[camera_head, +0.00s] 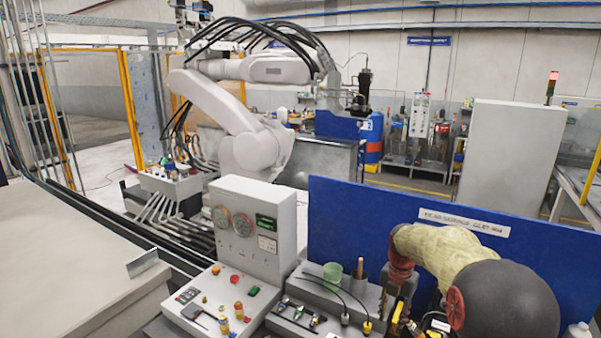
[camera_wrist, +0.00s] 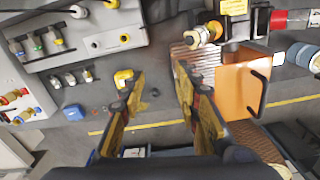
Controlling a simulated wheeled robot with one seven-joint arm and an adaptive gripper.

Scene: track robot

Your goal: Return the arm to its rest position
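My arm (camera_head: 440,250), with a pale yellow sleeve, a dark rounded link and red joint parts, is bent at the lower right in the head view, in front of a blue panel. My gripper (camera_wrist: 158,76) points down in the wrist view with its two black and yellow fingers apart. It is open, and nothing shows between the fingers except the grey work surface. In the head view the gripper is mostly hidden by my arm and the frame edge.
A control panel (camera_head: 215,300) with buttons and a gauge box (camera_head: 254,225) stand left of my arm. A green cup (camera_head: 332,275) and connectors stand close by. The blue panel (camera_head: 350,220) rises behind my arm. An orange bracket (camera_wrist: 238,85) is right of the fingers. A large white robot (camera_head: 225,110) stands farther back.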

